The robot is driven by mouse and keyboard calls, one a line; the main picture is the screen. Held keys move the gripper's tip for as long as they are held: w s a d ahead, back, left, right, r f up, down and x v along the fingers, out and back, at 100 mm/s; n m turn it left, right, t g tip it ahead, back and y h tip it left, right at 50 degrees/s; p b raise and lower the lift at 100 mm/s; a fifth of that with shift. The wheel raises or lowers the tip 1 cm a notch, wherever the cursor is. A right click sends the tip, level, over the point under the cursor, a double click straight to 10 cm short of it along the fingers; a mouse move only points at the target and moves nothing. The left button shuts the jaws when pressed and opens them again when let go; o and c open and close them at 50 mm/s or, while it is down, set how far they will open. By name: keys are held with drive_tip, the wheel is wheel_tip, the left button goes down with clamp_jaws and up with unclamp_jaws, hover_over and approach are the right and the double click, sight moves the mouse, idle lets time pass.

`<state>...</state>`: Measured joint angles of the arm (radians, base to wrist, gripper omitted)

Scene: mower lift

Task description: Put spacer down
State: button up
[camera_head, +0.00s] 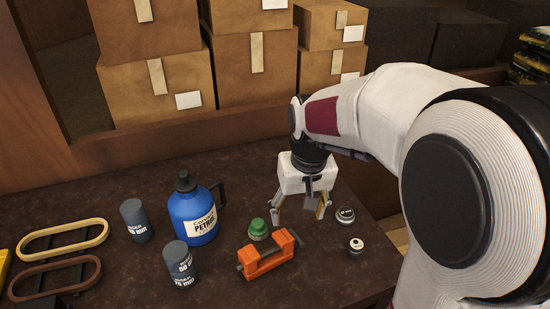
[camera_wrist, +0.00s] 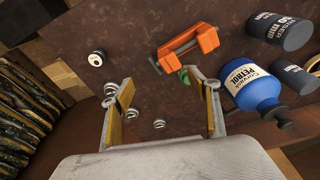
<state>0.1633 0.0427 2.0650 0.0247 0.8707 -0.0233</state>
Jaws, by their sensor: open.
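Two dark grey cylinders with white lettering stand upright on the table left of my gripper in the head view. The spacer (camera_head: 180,265) near the front has "50 mm" on it. The other spacer (camera_head: 136,220) stands behind it to the left. They also show at the right of the wrist view, the larger one (camera_wrist: 279,31) at the top and the smaller one (camera_wrist: 293,79) below. My gripper (camera_head: 299,211) is open and points down near the table's right side, well apart from both cylinders. Its spread fingers (camera_wrist: 158,98) hold nothing in the wrist view.
A blue petrol jug (camera_head: 195,213) stands between my gripper and the cylinders. A green-topped item (camera_head: 258,229) and an orange clamp (camera_head: 268,258) are near my gripper. Small round parts (camera_head: 345,216) lie to its right. Oval frames (camera_head: 60,238) lie left; boxes (camera_head: 250,70) stand behind.

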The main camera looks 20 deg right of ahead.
drive_tip(key=shift+t, duration=0.3)
drive_tip(key=w+d+f, duration=0.3)
drive_tip(key=w+f, duration=0.1)
drive_tip(key=w, duration=0.3)
drive_tip(key=w+d+f, duration=0.3)
drive_tip(key=w+f, duration=0.2)
drive_tip(key=w, duration=0.3)
drive_tip(key=w+d+f, duration=0.4)
drive_tip(key=w, duration=0.4)
drive_tip(key=shift+w+f, duration=0.1)
drive_tip(key=shift+f, duration=0.15)
drive_tip(key=w, duration=0.1)
drive_tip(key=w+d, duration=0.1)
drive_tip(key=w, duration=0.1)
drive_tip(key=shift+w+t, duration=0.2)
drive_tip(key=shift+t, duration=0.9)
drive_tip(key=w+r, duration=0.1)
drive_tip(key=w, duration=0.1)
drive_tip(key=w+d+r, duration=0.1)
drive_tip(key=w+r, duration=0.1)
drive_tip(key=shift+r, duration=0.2)
drive_tip(key=shift+w+f, duration=0.1)
drive_tip(key=shift+x, duration=1.2)
drive_tip(key=shift+f, duration=0.1)
drive_tip(key=shift+x, duration=2.5)
drive_tip(key=shift+w+d, duration=0.15)
